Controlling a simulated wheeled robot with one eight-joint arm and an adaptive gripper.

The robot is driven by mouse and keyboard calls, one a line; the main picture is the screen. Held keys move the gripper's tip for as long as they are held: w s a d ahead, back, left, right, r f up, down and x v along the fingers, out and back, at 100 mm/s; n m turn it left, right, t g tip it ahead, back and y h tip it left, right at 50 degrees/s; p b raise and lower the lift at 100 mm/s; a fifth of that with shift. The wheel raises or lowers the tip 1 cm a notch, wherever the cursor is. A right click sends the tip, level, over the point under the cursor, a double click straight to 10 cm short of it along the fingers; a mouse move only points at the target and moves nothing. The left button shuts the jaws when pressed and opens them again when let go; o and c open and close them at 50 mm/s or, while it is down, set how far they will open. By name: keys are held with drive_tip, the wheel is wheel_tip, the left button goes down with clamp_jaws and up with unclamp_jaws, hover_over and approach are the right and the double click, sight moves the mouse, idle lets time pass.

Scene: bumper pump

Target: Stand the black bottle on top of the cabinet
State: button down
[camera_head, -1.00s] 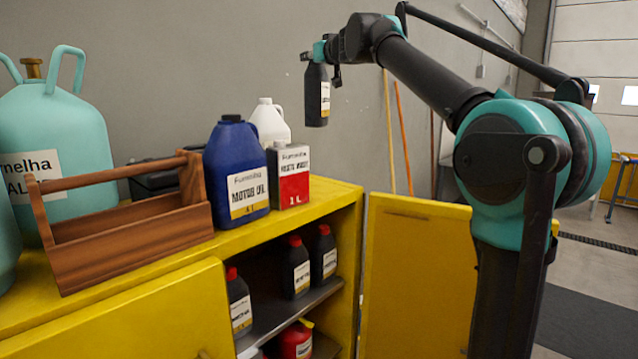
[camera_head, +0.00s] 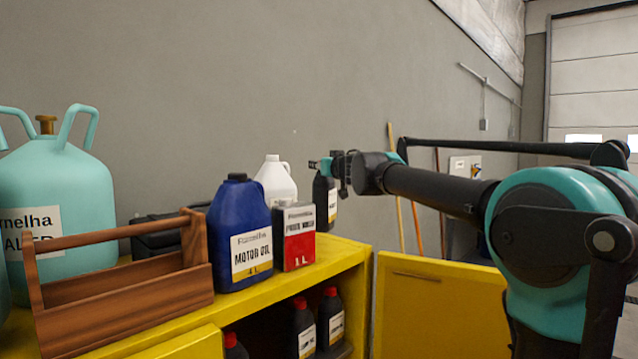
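The black bottle (camera_head: 321,204) has a white and yellow label and hangs upright below my gripper (camera_head: 328,165). My gripper appears shut around its top, and the cap is hidden. The bottle is just right of a red and white can (camera_head: 295,238), over the back right part of the yellow cabinet (camera_head: 340,256). Its lower left edge is close to the can or slightly behind it. I cannot tell whether its base touches the cabinet top.
A blue motor oil jug (camera_head: 238,232), a white jug (camera_head: 277,182), a wooden toolbox (camera_head: 130,302) and a teal gas tank (camera_head: 57,190) crowd the cabinet top. The yellow cabinet door (camera_head: 440,305) stands open at right. Several dark bottles with red caps are inside. The right front corner of the top is clear.

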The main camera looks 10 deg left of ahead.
drive_tip(key=shift+f, duration=2.75)
drive_tip(key=c, duration=1.2)
unclamp_jaws()
drive_tip(key=shift+o, duration=0.2)
approach(330, 183)
drive_tip(key=x, duration=0.5)
drive_tip(key=shift+a, duration=0.25)
drive_tip(key=shift+w, duration=0.1)
